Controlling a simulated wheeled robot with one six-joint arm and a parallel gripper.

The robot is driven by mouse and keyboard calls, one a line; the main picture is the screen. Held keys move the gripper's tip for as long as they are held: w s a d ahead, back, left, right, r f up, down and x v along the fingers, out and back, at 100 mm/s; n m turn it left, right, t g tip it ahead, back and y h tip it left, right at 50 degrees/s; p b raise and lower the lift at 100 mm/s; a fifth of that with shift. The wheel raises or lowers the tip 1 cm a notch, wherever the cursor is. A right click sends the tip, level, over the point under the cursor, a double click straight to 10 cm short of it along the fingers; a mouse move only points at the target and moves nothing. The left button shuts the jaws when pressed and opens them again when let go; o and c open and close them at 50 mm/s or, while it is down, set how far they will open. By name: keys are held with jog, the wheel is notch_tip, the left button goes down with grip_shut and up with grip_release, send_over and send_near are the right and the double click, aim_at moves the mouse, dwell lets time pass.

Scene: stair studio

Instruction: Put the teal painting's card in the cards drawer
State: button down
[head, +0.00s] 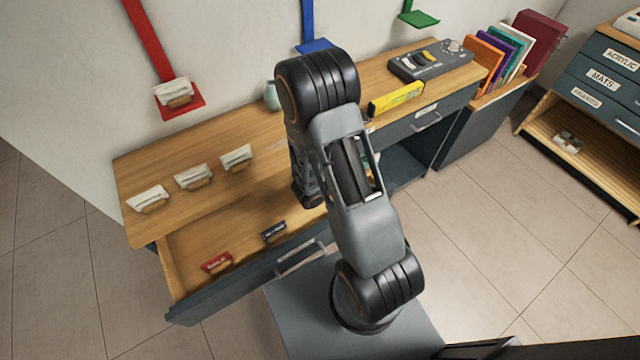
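Three pale cards stand in small wooden holders on the desk's left part: a left one (149,198), a middle one (193,177) and a right one (237,157). I cannot read them or tell which belongs to the teal painting. No teal painting is in view. A drawer (247,290) below the desktop is pulled open; I see no readable drawer label. A red item (216,262) and a dark item (273,231) lie inside it. My arm stands over the desk's middle. My gripper's fingers are hidden behind the arm, so I cannot see whether they hold anything.
A yellow box (396,98) and a grey control panel (431,60) lie on the desk's right part. A pale cup (271,96) stands behind my arm. A red wall ledge (181,103) holds pale cards. Colourful folders (497,57) and a labelled drawer cabinet (603,78) stand right.

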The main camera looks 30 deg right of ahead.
jog(key=w+a+f, duration=0.1)
jog(key=a+f, duration=0.1)
jog(key=f, duration=0.1)
jog(key=w+a+f, duration=0.2)
jog(key=a+f, duration=0.1)
jog(key=f, duration=0.1)
jog(key=w+a+f, duration=0.2)
jog(key=a+f, duration=0.1)
jog(key=shift+w+a+f+b, duration=0.2)
jog(key=shift+f+b, duration=0.15)
jog(key=shift+f, duration=0.25)
jog(key=shift+f, duration=0.1)
jog(key=shift+f+b, duration=0.55)
jog(key=shift+b, duration=0.05)
jog(key=c, duration=1.3)
grip_release()
jog(key=shift+r, duration=0.15)
